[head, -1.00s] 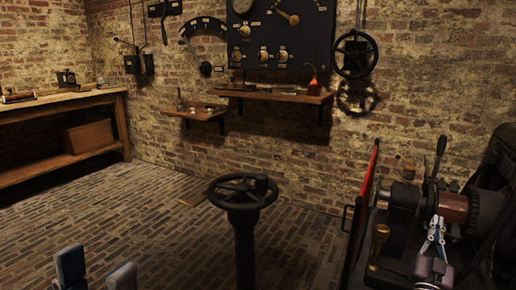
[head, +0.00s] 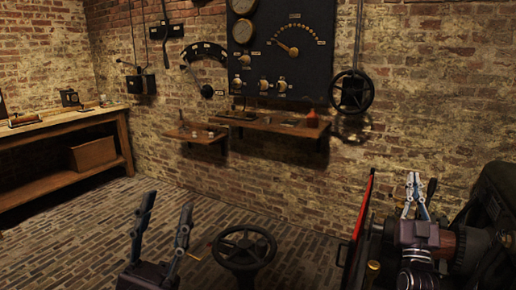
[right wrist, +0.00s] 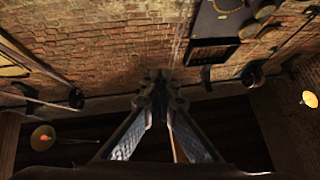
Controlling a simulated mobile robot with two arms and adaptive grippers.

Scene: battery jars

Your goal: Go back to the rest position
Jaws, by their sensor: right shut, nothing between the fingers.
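My left gripper (head: 165,212) is at the lower left of the head view, pointing up. Its two fingers stand well apart with nothing between them. My right gripper (head: 413,180) is at the right of the head view, pointing up in front of the machine. Its fingers come together at the tips and hold nothing. In the right wrist view the fingertips (right wrist: 160,78) also meet, with the brick wall beyond them.
A black handwheel on a post (head: 244,247) stands right of my left gripper. A machine with a dark red drum (head: 451,244) is close behind my right gripper. A wooden bench (head: 60,130) is far left. Wall shelves (head: 270,125) hang under a gauge panel (head: 282,60).

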